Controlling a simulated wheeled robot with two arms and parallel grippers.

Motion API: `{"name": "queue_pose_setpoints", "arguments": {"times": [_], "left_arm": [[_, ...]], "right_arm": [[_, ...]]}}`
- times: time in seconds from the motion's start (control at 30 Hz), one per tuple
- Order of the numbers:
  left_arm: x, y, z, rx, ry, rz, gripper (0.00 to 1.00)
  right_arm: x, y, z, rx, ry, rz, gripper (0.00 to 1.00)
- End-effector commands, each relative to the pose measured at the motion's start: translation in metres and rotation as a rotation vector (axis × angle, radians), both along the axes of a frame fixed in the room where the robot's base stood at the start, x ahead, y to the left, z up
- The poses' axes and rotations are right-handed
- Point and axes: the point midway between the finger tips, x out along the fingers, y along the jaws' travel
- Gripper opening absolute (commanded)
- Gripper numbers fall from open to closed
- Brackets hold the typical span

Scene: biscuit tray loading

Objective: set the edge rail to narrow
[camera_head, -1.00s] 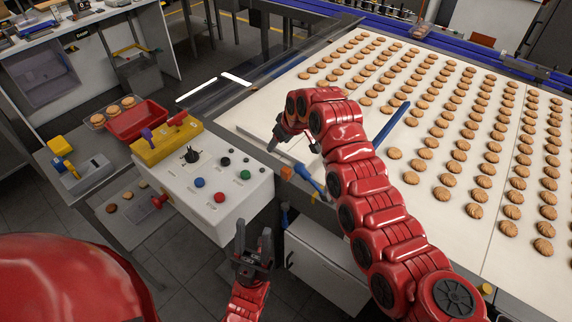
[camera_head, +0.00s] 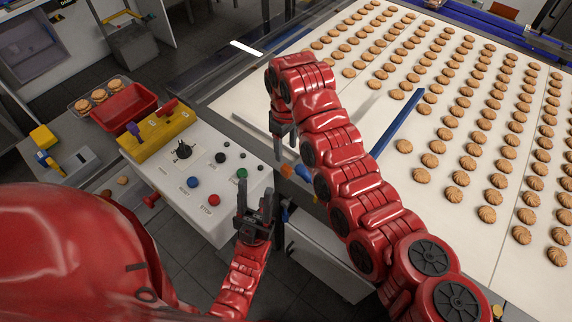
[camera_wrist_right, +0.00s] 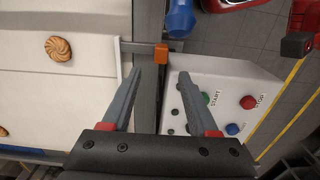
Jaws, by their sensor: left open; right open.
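The edge rail appears as a thin pale strip (camera_wrist_right: 122,62) along the belt edge in the right wrist view. A short grey bar joins it to an orange block (camera_wrist_right: 161,54), which also shows in the head view (camera_head: 287,170). My right gripper (camera_head: 279,153) is open and empty, pointing down above the belt's near edge. In the right wrist view its fingertips (camera_wrist_right: 160,75) are parted, with the orange block just beyond the gap, apparently untouched. In the head view my right arm hides part of the rail. My left gripper (camera_head: 255,188) is open and empty beside the control box.
The control box (camera_head: 228,215) with its knob and buttons stands left of the belt. A blue part (camera_head: 303,172) lies beside the orange block. Rows of biscuits and a blue bar (camera_head: 397,125) are on the belt (camera_head: 240,104). A red tray (camera_head: 125,107) stands further left.

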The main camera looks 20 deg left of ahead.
Motion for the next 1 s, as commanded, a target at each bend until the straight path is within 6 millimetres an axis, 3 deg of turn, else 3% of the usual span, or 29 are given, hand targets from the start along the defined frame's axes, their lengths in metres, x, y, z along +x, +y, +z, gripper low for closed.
{"name": "queue_pose_setpoints", "arguments": {"times": [0.3,0.4,0.6,0.93,1.0], "left_arm": [[0.000,0.000,0.032,0.000,0.000,0.000,0.47],[0.000,0.000,0.031,0.000,0.000,0.000,0.47],[0.000,0.000,0.034,0.000,0.000,0.000,0.47],[0.000,0.000,0.034,0.000,0.000,0.000,0.47],[0.000,0.000,0.034,0.000,0.000,0.000,0.47]], "right_arm": [[-0.003,-0.002,-0.069,-0.008,0.005,0.002,0.60],[-0.001,-0.001,-0.082,-0.006,-0.001,0.003,0.60],[-0.001,0.000,-0.097,-0.003,-0.001,0.002,0.60],[0.000,0.000,-0.100,0.000,-0.002,0.001,0.60],[0.000,0.000,-0.100,0.000,-0.002,0.001,0.51]]}}
